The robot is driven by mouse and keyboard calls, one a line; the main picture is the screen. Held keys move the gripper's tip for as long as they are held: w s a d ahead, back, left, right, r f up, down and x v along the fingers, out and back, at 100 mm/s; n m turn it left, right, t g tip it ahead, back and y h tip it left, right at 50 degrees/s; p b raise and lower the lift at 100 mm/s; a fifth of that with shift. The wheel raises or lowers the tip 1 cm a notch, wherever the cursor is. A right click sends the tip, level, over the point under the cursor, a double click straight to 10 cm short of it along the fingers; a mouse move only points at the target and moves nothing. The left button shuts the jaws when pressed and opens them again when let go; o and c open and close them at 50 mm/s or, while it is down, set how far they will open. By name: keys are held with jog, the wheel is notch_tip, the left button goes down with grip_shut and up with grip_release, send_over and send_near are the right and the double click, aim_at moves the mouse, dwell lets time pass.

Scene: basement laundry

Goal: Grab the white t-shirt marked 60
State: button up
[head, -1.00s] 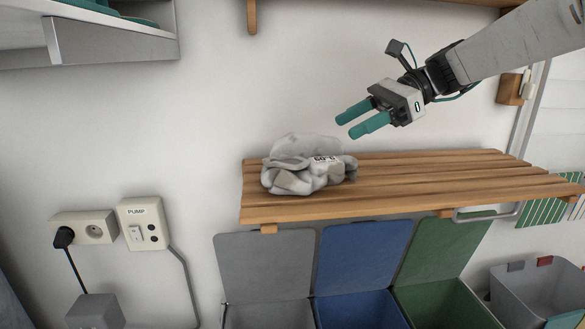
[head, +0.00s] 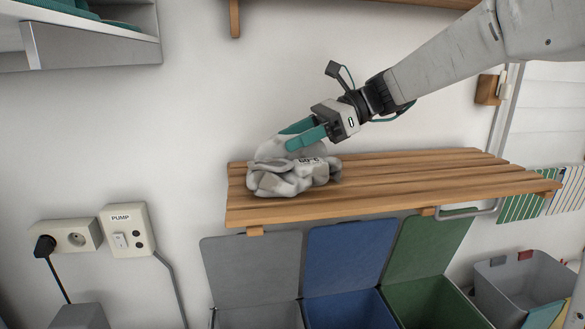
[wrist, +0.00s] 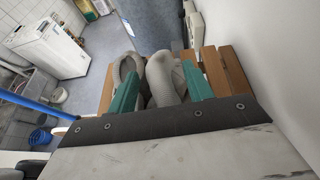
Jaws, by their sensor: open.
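The crumpled pale grey-white t-shirt (head: 278,178) lies in a heap at the left end of the wooden slatted shelf (head: 400,180). A small tag on it reads about "60°C". My gripper (head: 297,134) is at the upper back of the heap, its teal fingers apart and overlapping the cloth in the head view. In the wrist view, the cloth (wrist: 165,75) shows between and just beyond the open fingers (wrist: 158,90). I cannot tell whether the fingers touch it.
Below the shelf stand open bins with grey (head: 250,270), blue (head: 343,252) and green (head: 428,245) lids. A grey basket (head: 520,280) is at the right. Sockets and a pump switch (head: 127,230) are on the left wall. The shelf's right part is bare.

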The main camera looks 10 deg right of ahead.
grip_shut()
